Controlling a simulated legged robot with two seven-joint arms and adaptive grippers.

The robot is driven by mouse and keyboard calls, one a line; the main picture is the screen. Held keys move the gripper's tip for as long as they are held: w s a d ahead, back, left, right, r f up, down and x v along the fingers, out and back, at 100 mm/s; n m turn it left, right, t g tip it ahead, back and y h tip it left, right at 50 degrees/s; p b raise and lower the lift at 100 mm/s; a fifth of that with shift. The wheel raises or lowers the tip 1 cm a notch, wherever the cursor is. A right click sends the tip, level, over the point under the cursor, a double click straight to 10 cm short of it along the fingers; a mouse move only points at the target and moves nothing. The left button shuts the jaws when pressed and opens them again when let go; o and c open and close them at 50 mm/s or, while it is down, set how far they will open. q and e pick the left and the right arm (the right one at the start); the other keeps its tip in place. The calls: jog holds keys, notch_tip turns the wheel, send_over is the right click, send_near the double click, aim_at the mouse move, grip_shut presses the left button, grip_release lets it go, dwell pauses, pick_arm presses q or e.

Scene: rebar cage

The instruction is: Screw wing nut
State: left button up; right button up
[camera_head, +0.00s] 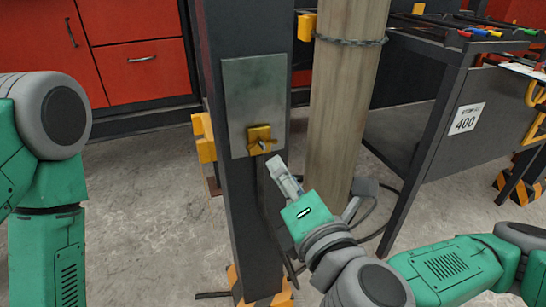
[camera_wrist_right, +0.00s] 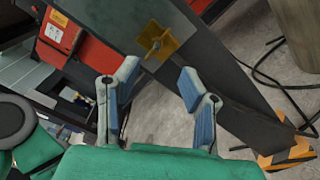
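The yellow wing nut (camera_head: 263,143) sits on a yellow square block low on a grey metal plate (camera_head: 255,90), which is fixed to a dark upright post. In the right wrist view the wing nut (camera_wrist_right: 157,43) shows with a bolt end at its middle, on the yellow square. My right gripper (camera_head: 277,172) is just below and in front of the wing nut, apart from it. In the right wrist view its two blue-padded fingers (camera_wrist_right: 159,76) are spread with nothing between them. My left arm shows at the left edge, but its gripper is out of view.
A wooden column (camera_head: 343,95) stands right of the post, with dark cables near its foot. A dark bench (camera_head: 440,95) with a "400" label is at the right. Red cabinets (camera_head: 135,65) stand behind at left. The concrete floor left of the post is clear.

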jog(key=shift+v, duration=1.5)
